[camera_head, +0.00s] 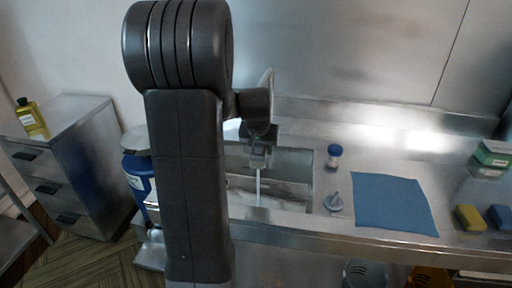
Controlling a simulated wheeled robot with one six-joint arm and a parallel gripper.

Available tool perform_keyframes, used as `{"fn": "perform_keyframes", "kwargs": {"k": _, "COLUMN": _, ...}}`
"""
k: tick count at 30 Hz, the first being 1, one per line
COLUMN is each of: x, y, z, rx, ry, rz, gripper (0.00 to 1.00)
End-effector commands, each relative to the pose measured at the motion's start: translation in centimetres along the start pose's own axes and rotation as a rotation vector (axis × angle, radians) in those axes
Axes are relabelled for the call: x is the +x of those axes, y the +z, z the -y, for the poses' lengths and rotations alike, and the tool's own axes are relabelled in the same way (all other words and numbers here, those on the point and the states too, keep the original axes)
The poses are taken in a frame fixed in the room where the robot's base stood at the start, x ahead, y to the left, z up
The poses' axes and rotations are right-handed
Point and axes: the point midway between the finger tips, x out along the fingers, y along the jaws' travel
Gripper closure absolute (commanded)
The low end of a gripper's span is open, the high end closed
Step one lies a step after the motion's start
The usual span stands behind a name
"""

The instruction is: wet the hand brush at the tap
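My arm stands across the left middle of the head view and hides part of the sink. My gripper (259,150) points down over the metal sink (292,163). Its fingers are small and partly hidden by my wrist, so I cannot tell whether they are open or shut. A thin pale vertical streak (258,185) shows just below it, over the basin; it looks like running water, but I cannot be sure. I cannot make out the hand brush.
A blue cloth (393,202) lies right of the sink. A blue-capped bottle (334,156) and a small grey-blue item (333,202) stand between them. Yellow (468,217) and blue (500,217) sponges lie far right. A blue container (139,181) and drawer cabinet (82,150) are left.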

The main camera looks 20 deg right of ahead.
Motion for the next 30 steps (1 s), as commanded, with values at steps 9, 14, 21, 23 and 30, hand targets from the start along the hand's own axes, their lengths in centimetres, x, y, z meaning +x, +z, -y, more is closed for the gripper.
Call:
{"fn": "perform_keyframes", "kwargs": {"k": 9, "x": -0.6, "y": 1.4, "z": -2.2, "rx": 0.002, "ry": 0.000, "rz": -0.001, "gripper": 0.75}}
{"fn": "perform_keyframes", "kwargs": {"k": 14, "x": -0.8, "y": 2.0, "z": -3.3, "rx": 0.002, "ry": 0.000, "rz": 0.001, "gripper": 0.75}}
{"fn": "perform_keyframes", "kwargs": {"k": 21, "x": -1.2, "y": 3.0, "z": -4.8, "rx": 0.000, "ry": 0.000, "rz": 0.000, "gripper": 0.75}}
{"fn": "perform_keyframes", "kwargs": {"k": 23, "x": -1.3, "y": 3.1, "z": -5.0, "rx": 0.000, "ry": 0.000, "rz": 0.001, "gripper": 0.75}}
{"fn": "perform_keyframes", "kwargs": {"k": 30, "x": -1.3, "y": 3.2, "z": -5.2, "rx": 0.000, "ry": 0.000, "rz": 0.001, "gripper": 0.75}}
